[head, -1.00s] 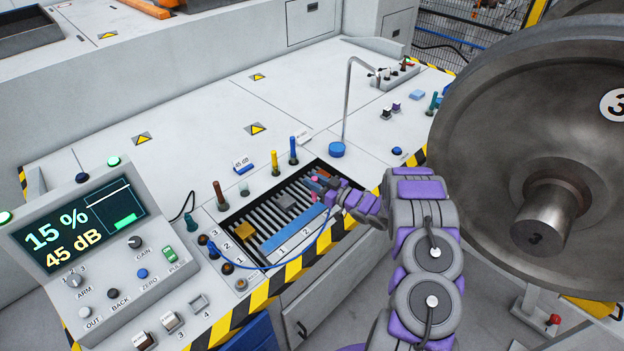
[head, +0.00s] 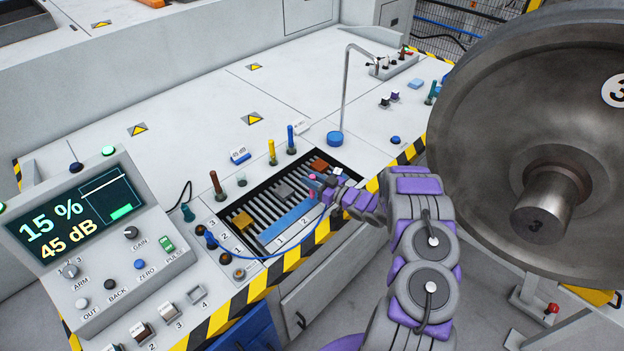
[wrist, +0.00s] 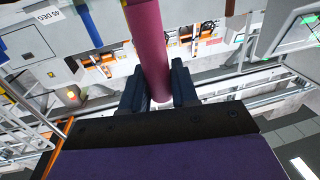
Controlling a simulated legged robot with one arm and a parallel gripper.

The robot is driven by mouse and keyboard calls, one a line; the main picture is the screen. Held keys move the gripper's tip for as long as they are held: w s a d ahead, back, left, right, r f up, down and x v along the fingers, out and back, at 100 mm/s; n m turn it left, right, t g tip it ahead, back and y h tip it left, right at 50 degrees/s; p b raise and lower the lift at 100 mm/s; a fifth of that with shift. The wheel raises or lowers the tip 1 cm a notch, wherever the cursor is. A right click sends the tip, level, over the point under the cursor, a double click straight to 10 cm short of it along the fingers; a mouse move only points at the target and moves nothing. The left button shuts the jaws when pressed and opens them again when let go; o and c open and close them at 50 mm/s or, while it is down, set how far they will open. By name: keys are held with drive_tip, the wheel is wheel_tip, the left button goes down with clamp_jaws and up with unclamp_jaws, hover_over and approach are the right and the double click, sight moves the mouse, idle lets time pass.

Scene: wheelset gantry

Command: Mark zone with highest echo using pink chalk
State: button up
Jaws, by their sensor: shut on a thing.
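My gripper (head: 328,186) is low over the right part of the slatted tray, beside the blue bar (head: 285,226). In the wrist view its dark fingers (wrist: 158,88) are shut on the pink chalk (wrist: 152,45), a pink cylinder. A small pink end of the chalk (head: 312,177) shows in the head view at the fingertips; I cannot tell whether it touches anything. The console screen (head: 80,215) reads 15 % and 45 dB.
Gold (head: 242,220), grey (head: 284,190) and brown (head: 319,165) blocks lie on the slats. A blue cable (head: 262,259) runs across the tray's front to near my gripper. Upright pegs stand behind the tray. A large wheel (head: 530,120) fills the right side.

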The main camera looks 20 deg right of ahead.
drive_tip(key=shift+f, duration=0.55)
idle(0.6)
drive_tip(key=shift+d+b, duration=0.1)
drive_tip(key=shift+b, duration=0.2)
drive_tip(key=shift+w+d, duration=0.2)
drive_tip(key=shift+d, duration=0.2)
drive_tip(key=shift+d, duration=0.1)
drive_tip(key=shift+w+d+b, duration=0.1)
drive_tip(key=shift+d+b, duration=0.2)
drive_tip(key=shift+b, duration=0.1)
drive_tip(key=shift+d+f, duration=0.1)
drive_tip(key=shift+d, duration=0.1)
drive_tip(key=shift+w+d, duration=0.2)
drive_tip(key=shift+d, duration=0.1)
drive_tip(key=shift+d, duration=0.15)
drive_tip(key=shift+w+d+b, duration=0.2)
drive_tip(key=shift+d+b, duration=0.1)
drive_tip(key=shift+d, duration=0.05)
